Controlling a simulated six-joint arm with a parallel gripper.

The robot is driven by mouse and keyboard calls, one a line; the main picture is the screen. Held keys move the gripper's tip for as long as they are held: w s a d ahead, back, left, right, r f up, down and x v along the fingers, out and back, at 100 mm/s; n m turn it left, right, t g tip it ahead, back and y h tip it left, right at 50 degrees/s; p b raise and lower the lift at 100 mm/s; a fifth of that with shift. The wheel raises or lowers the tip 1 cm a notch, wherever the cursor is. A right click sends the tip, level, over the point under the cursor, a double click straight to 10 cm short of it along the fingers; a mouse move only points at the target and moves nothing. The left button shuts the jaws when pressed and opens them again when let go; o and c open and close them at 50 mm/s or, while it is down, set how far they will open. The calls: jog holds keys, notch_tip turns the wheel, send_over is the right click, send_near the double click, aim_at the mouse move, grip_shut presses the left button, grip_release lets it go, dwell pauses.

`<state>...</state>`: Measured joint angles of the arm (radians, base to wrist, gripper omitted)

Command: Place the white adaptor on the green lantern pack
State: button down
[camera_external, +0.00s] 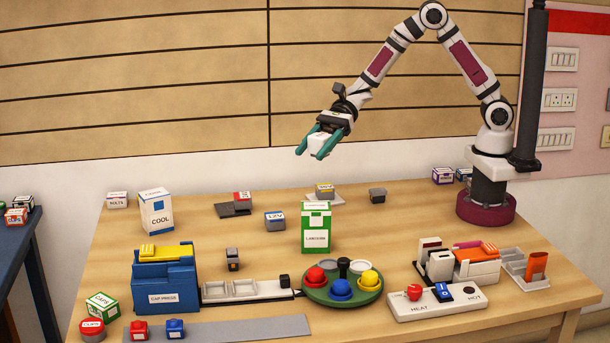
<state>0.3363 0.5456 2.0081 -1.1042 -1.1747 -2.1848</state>
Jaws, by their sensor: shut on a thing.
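My gripper (319,146) is in the air above the middle of the table, with teal fingers. It is shut on a small white block, the white adaptor (321,140), which sits between the fingers. The green lantern pack (316,228) is a green and white box labelled "LANTERN", standing upright on the table below my gripper. Its top is clear, and there is a wide gap between it and the adaptor. The fingers hide part of the adaptor.
A green round tray (317,293) with coloured domes is in front of the pack. A HEAT/HOT panel (435,304) is at front right. Small blocks, including a 12V one (275,221), lie nearby.

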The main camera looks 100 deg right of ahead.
send_over(309, 210)
notch_tip(309, 210, down, 5)
notch_tip(309, 210, down, 3)
jog(key=shift+f, duration=0.45)
jog(key=shift+f, duration=0.2)
jog(key=shift+c, duration=1)
grip_release()
